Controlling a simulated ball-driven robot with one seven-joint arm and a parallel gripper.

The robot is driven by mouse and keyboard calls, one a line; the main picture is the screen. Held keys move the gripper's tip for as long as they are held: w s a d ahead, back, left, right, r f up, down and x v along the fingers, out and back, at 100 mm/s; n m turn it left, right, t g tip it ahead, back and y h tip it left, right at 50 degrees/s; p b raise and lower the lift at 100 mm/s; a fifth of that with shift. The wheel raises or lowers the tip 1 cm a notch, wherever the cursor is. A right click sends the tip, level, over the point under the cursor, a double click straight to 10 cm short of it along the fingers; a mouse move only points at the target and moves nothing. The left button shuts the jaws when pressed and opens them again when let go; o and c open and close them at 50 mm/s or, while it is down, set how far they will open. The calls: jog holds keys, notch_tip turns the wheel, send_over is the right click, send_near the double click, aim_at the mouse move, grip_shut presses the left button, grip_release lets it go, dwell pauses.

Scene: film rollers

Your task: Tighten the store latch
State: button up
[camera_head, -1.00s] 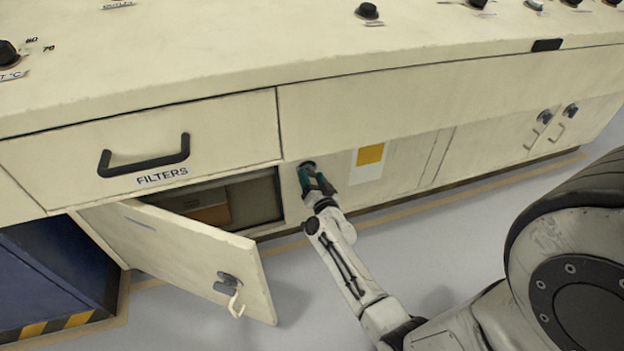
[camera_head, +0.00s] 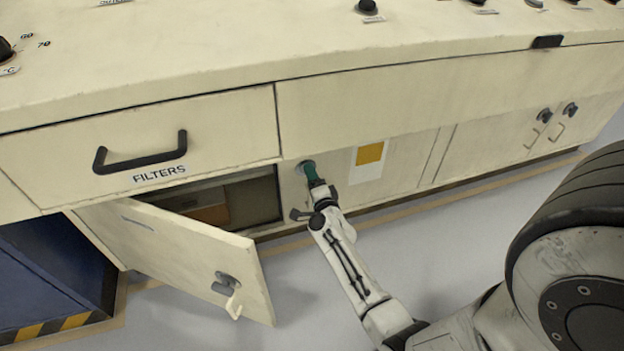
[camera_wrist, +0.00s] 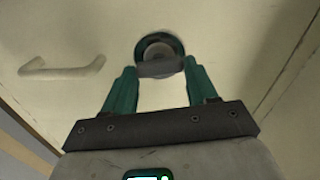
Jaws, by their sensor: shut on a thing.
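A round grey latch with a flat cross bar (camera_wrist: 160,66) sits on a cream cabinet front, and its base also shows in the head view (camera_head: 304,166). My gripper (camera_wrist: 161,70) has its green fingers on either side of the bar, closed on it; in the head view my gripper (camera_head: 312,174) is against the panel right of the open door. A pale pull handle (camera_wrist: 62,68) is left of the latch in the wrist view. The latch's bar is hidden by my gripper in the head view.
A cabinet door (camera_head: 180,250) stands open at the left, with its own latch (camera_head: 228,282); a brown box (camera_head: 210,213) is inside. The FILTERS drawer (camera_head: 140,160) is shut above. A blue cabinet (camera_head: 50,270) is at lower left. The floor (camera_head: 440,240) at right is clear.

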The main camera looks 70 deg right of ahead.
jog(key=shift+f+m, duration=0.1)
jog(key=shift+m, duration=0.5)
jog(key=o, duration=1.1)
jog(key=shift+c, duration=0.2)
jog(key=p+v, duration=0.2)
jog(key=v, duration=0.8)
jog(key=shift+s+a+p, duration=0.2)
jog(key=shift+a+p, duration=0.1)
jog(key=shift+p, duration=0.1)
